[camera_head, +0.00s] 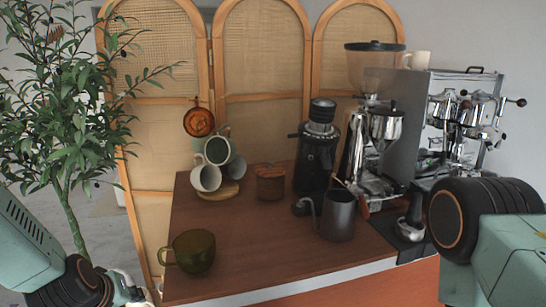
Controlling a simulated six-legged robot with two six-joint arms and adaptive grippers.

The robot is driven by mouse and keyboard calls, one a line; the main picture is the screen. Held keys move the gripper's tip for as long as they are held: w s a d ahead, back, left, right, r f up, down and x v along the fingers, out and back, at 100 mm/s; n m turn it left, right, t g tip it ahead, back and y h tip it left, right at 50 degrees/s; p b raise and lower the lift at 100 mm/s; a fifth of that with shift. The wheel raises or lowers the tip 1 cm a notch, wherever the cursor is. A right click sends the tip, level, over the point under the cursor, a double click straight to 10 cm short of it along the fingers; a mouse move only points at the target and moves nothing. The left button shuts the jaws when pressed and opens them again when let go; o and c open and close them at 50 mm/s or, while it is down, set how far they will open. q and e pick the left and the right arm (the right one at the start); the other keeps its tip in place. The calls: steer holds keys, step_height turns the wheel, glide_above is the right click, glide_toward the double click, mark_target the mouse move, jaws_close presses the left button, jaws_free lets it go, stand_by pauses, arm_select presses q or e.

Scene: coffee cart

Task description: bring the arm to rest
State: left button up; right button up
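My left arm comes in at the bottom left. Only a small part of my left gripper (130,291) shows at the lower edge, in front of the cart's left corner, and its fingers cannot be made out. Nothing is seen held in it. My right arm comes in at the right edge, in front of the coffee machine's lower part. Its gripper is out of view. A wooden counter (240,245) lies between the arms.
A green glass cup (194,250) stands near the counter's front left. Behind are stacked cups (211,168), a brown jar (270,182), a black grinder (315,155), a dark pitcher (338,216) and an espresso machine (440,125). The front middle counter is clear. A plant (70,110) stands left.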

arm_select(q)
steer(key=s+d+f+m+g, duration=0.2)
steer(key=s+f, duration=0.4)
steer(key=s, duration=0.4)
steer(key=s+d+f+m+g, duration=0.2)
steer(key=s+f, duration=0.4)
steer(key=s, duration=0.5)
steer(key=s+d+f+m+g, duration=0.2)
steer(key=s+f, duration=0.4)
steer(key=s, duration=0.4)
steer(key=shift+s+d+f+g+h, duration=0.2)
steer(key=shift+d+f+g+h, duration=0.15)
steer(key=shift+d+g, duration=0.3)
steer(key=shift+r, duration=0.1)
stand_by(0.4)
